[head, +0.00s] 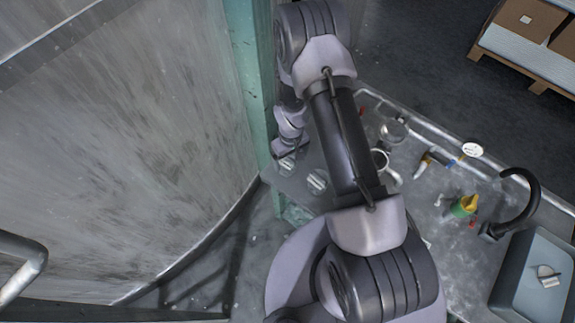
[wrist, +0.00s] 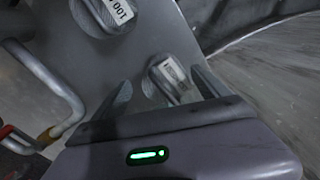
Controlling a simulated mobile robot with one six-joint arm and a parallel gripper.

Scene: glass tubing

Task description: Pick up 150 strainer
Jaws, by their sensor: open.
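In the wrist view, a strainer (wrist: 170,75) with a mesh face and a pale label lies between the two fingers of my gripper (wrist: 163,88). Its label is too small to read, and its lower part is hidden behind the gripper body. A second strainer (wrist: 98,12) marked 100 lies farther off at the upper left. My gripper is open, and I see no grip on either strainer. In the head view, my gripper (head: 287,152) is low over the counter's left end, by one strainer (head: 286,166), with another strainer (head: 317,182) to its right.
A green post (head: 246,60) and a large curved metal tank (head: 120,150) stand close on the left. The counter (head: 420,215) holds a gauge (head: 471,150), a yellow-green bottle (head: 464,206) and a black faucet (head: 520,200) by a sink. A bent pipe (wrist: 55,85) is left of my gripper.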

